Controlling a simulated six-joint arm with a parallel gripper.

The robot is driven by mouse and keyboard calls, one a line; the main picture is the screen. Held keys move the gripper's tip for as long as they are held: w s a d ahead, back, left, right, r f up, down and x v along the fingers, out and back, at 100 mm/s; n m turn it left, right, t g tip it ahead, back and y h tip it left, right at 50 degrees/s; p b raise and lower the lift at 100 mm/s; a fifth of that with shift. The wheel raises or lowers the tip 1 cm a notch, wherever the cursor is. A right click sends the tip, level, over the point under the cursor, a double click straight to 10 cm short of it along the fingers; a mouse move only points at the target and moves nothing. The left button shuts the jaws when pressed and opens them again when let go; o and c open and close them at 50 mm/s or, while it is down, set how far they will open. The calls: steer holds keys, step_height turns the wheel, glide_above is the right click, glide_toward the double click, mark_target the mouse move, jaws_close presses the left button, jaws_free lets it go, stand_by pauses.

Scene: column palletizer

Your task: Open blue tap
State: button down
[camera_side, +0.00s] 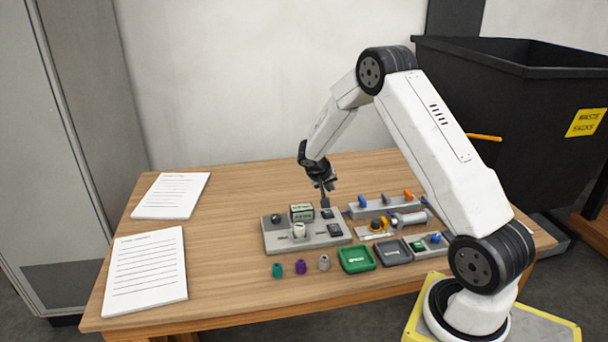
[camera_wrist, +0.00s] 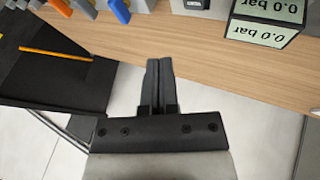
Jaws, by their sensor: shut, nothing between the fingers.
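The blue tap (camera_side: 362,201) stands at the left end of a grey manifold block on the table, beside a grey tap (camera_side: 385,198) and an orange tap (camera_side: 408,194). The blue handle also shows at the top edge of the wrist view (camera_wrist: 121,11), partly cut off. My gripper (camera_side: 325,201) points down over the back of the grey control panel, to the left of the blue tap and apart from it. Its fingers are together and empty in the wrist view (camera_wrist: 158,65).
The grey panel (camera_side: 275,240) carries a display box (camera_side: 302,212), which reads 0.0 bar in the wrist view (camera_wrist: 265,24). A green tray (camera_side: 357,259) and several small coloured caps lie in front. Papers (camera_side: 145,268) lie left. A black bin (camera_side: 520,100) stands behind right.

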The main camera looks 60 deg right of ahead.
mark_target(362, 201)
steer(key=shift+d+f+m, duration=0.15)
steer(key=shift+d, duration=0.35)
steer(key=shift+d+f+m, duration=0.15)
steer(key=shift+d, duration=0.35)
steer(key=x, duration=1)
steer(key=shift+s+d+r, duration=0.1)
steer(key=shift+s+d, duration=0.75)
steer(key=shift+d, duration=0.05)
steer(key=shift+s+d, duration=0.65)
